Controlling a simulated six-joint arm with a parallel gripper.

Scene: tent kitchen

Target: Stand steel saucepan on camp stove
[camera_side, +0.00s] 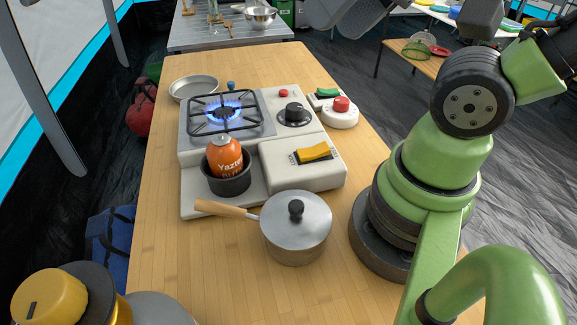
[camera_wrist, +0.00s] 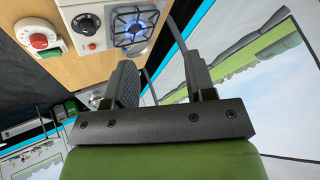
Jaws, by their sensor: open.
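The steel saucepan (camera_side: 297,232) stands upright on the wooden table in the side view, in front of the camp stove. It has a lid with a black knob, and its wooden handle (camera_side: 226,209) points left. The camp stove (camera_side: 268,150) is cream-coloured, with a black grate (camera_side: 222,112) over a lit blue flame and nothing on it. The burner (camera_wrist: 133,27) also shows at the top of the wrist view. My gripper (camera_wrist: 155,62) is open and empty in the wrist view, away from the saucepan, which that view does not show.
An orange gas canister (camera_side: 225,158) sits in a black cup at the stove's front left. A shallow metal dish (camera_side: 194,88) lies behind the stove on the left. A red button on a white base (camera_side: 340,112) stands at the right. The table's front left is clear.

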